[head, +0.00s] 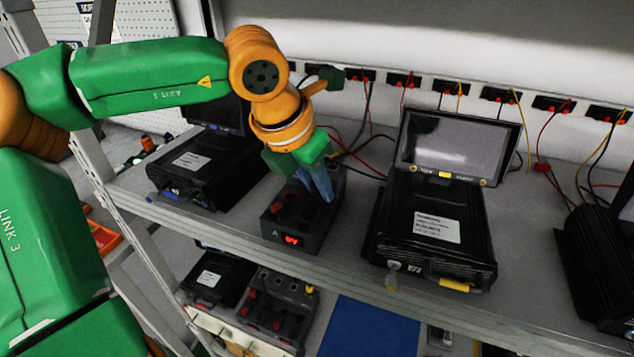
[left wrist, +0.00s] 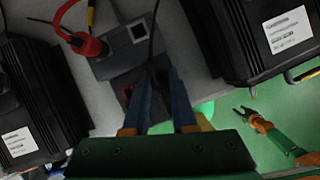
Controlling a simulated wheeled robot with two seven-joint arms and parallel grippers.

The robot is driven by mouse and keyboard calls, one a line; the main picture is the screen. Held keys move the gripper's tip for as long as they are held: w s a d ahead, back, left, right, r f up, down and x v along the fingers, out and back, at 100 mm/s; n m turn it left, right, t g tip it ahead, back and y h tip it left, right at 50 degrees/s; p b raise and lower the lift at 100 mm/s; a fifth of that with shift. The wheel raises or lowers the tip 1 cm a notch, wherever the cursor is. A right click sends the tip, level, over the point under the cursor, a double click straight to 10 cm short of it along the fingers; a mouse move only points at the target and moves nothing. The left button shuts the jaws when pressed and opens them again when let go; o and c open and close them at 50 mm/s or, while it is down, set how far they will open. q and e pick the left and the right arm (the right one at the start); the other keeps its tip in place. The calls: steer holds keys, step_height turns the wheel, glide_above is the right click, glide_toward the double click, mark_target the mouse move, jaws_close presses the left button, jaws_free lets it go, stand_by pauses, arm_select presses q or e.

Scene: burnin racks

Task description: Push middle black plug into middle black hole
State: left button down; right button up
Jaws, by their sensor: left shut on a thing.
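The plug body is mostly hidden between the fingers. The box's top (left wrist: 122,60) shows a square socket (left wrist: 138,31). The hole under the fingers is hidden, so I cannot tell whether the plug is in it. My right gripper (left wrist: 243,113) shows small and open at lower right in that view, away from the box.
A red plug (left wrist: 88,45) sits in the box beside the fingers. A black device (head: 195,165) stands left and another with a raised screen (head: 435,225) stands right. Wall sockets (head: 402,80) with hanging wires line the back. Bare shelf (head: 345,240) lies right of the box.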

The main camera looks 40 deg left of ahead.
arm_select(q)
steer(key=shift+f, duration=0.25)
steer(key=shift+c, duration=1.2)
jaws_free()
step_height(320, 180, up, 6)
steer(key=p, duration=0.4)
steer(key=shift+f, duration=0.2)
